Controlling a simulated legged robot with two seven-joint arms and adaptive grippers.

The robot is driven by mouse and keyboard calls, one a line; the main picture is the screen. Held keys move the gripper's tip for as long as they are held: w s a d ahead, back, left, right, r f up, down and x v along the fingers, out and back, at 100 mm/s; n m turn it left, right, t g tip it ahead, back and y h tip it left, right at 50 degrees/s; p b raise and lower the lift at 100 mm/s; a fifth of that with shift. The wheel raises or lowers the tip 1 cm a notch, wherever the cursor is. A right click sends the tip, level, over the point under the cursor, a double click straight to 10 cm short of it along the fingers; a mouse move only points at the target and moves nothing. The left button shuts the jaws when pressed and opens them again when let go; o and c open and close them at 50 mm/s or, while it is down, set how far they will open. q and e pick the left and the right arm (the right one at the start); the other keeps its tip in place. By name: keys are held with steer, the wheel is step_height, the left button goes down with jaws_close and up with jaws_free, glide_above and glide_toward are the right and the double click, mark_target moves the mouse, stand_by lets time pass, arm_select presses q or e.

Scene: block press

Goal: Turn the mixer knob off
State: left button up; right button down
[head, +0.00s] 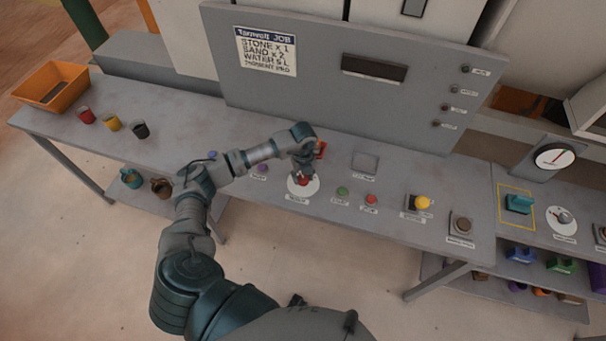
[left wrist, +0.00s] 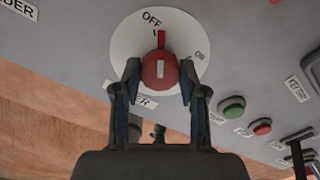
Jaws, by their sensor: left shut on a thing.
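The mixer knob is a red round knob (head: 303,182) on a white dial (head: 293,190) on the bench. In the left wrist view the red knob (left wrist: 160,70) sits on the dial (left wrist: 125,42), which has OFF and ON marks. Its red pointer stands close to the OFF tick, and ON lies to the right. My left gripper (left wrist: 158,82) is shut on the knob, one finger at each side. In the head view the left gripper (head: 303,172) is above the dial and partly hides it. My right gripper is not in view.
A green button (head: 343,191) and a red button (head: 371,199) sit right of the dial. A yellow knob (head: 423,202) is farther right. Several cups and an orange bin (head: 42,104) stand at the left. A grey panel (head: 310,88) rises behind.

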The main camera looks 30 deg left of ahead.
mark_target(303, 177)
arm_select(q)
steer(key=shift+s+n+p, duration=0.1)
steer(key=shift+n+p, duration=0.3)
steer(key=shift+n, duration=0.7)
steer(key=shift+f, duration=0.1)
steer(key=o, duration=1.1)
steer(key=shift+o, duration=0.2)
step_height(303, 177, up, 12)
steer(key=shift+f, duration=0.1)
